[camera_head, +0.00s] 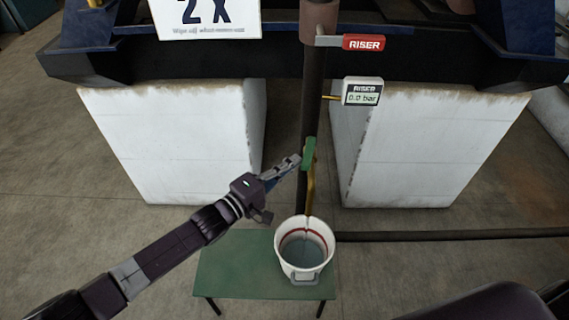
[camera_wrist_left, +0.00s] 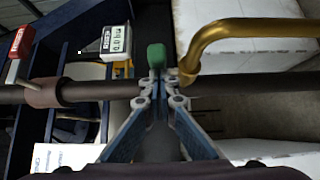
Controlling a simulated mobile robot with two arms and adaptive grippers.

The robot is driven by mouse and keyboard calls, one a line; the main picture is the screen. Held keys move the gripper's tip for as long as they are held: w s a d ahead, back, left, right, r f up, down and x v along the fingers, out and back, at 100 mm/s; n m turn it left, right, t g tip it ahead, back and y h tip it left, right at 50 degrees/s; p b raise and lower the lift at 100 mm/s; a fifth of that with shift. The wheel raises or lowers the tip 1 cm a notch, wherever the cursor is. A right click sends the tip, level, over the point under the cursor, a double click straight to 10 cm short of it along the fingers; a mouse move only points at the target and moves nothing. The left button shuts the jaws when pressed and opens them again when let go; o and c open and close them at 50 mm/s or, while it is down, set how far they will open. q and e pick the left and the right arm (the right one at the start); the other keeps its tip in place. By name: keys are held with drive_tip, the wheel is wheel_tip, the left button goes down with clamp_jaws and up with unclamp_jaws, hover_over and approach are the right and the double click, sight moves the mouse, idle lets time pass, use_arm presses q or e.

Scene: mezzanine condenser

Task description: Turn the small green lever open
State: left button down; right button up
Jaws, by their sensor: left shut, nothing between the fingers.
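The small green lever (camera_head: 310,154) is on the dark vertical riser pipe, above a thin brass spout (camera_head: 310,190). In the left wrist view the green lever (camera_wrist_left: 156,55) shows just beyond the fingertips, with the curved brass spout (camera_wrist_left: 230,30) to its right. My left gripper (camera_head: 295,161) is shut and empty, with its fingertips close to the lever's left side in the head view. It also shows in the left wrist view (camera_wrist_left: 158,80). I cannot tell whether the fingertips touch the lever. My right gripper is not in view.
A white bucket (camera_head: 305,269) stands on a green table (camera_head: 236,262) below the spout. A red RISER handle (camera_head: 363,42) and a gauge reading 0.0 bar (camera_head: 362,92) are higher on the pipe. White blocks (camera_head: 185,140) stand either side. A horizontal pipe (camera_head: 450,235) runs right.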

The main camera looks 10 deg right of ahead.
use_arm(q)
drive_tip(key=shift+s+d, duration=0.45)
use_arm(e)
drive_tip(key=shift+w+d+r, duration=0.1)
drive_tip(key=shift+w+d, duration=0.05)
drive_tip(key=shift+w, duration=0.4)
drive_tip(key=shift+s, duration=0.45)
